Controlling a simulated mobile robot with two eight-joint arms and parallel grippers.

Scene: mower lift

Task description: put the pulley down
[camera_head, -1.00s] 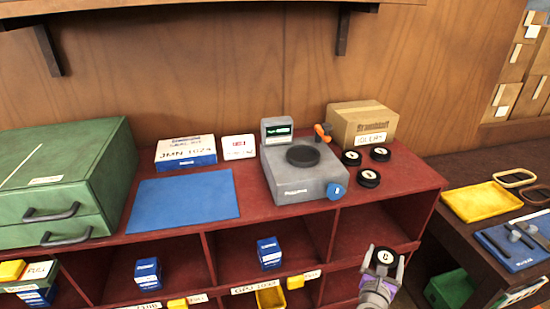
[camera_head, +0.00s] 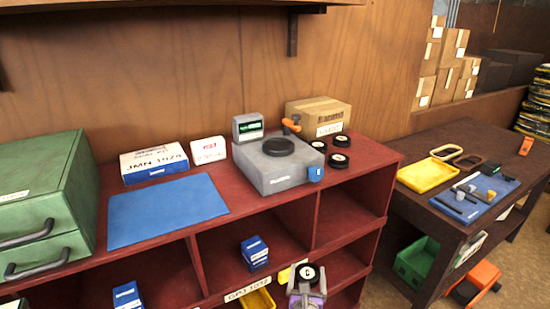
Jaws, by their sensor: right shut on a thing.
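My right gripper (camera_head: 307,288) is at the bottom of the view, in front of the shelf unit. It is shut on a black pulley (camera_head: 307,273) with a white face marked C. Other black pulleys with white faces stand on the red bench top beside the cardboard box: one at the left (camera_head: 318,146), one at the back (camera_head: 342,141) and one at the front (camera_head: 338,160). My left gripper is not in view.
A grey scale-like machine (camera_head: 270,172) with a display stands on the red bench top. A blue mat (camera_head: 166,209) lies left of it. The dark table at the right holds a yellow tray (camera_head: 428,174) and a blue tool mat (camera_head: 480,200). Bench top right of the pulleys is clear.

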